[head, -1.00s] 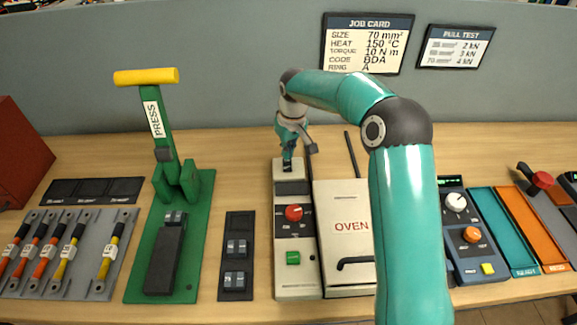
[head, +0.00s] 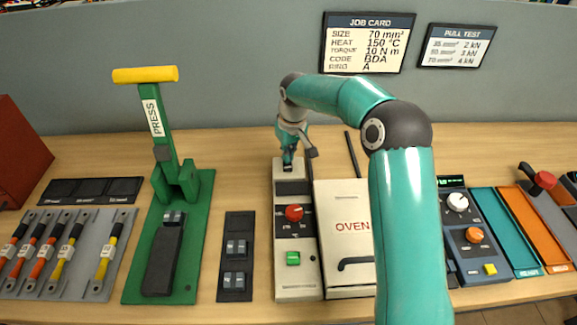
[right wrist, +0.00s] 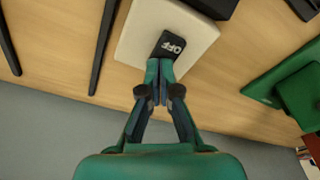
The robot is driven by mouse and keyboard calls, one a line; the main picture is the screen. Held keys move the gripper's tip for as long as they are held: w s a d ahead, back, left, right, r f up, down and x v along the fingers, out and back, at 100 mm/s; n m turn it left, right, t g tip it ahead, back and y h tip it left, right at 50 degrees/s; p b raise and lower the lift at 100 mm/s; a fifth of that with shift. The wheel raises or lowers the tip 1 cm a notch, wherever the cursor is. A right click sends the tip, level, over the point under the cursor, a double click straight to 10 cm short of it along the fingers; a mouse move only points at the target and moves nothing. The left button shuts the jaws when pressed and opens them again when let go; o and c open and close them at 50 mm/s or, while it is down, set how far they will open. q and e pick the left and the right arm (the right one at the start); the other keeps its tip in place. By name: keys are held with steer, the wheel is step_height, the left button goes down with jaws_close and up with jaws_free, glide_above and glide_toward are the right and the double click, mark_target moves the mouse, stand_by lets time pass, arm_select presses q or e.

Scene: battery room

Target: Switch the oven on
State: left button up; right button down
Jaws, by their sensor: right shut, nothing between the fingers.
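The oven (head: 346,205) is a pale box with a red OVEN label and a dark handle. A narrow pale control panel (head: 284,262) stands to its left, with a red knob (head: 294,212) and a green button (head: 293,258). At its far end is a black rocker switch, which reads OFF in the right wrist view (right wrist: 168,46). My right gripper (head: 288,163) is shut and empty, with its tips at the switch; it also shows in the right wrist view (right wrist: 158,64). I cannot tell if they touch. My left gripper is not in view.
A green press (head: 188,245) with a yellow handle stands to the left, beside a rack of cables (head: 62,285). A blue unit with knobs (head: 473,262) and teal and orange trays (head: 530,235) lie to the right. A job card (head: 367,42) hangs behind.

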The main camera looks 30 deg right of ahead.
steer(key=shift+f, duration=0.25)
steer(key=shift+r, duration=0.15)
steer(key=shift+r+p, duration=2.7)
steer(key=shift+r, duration=0.75)
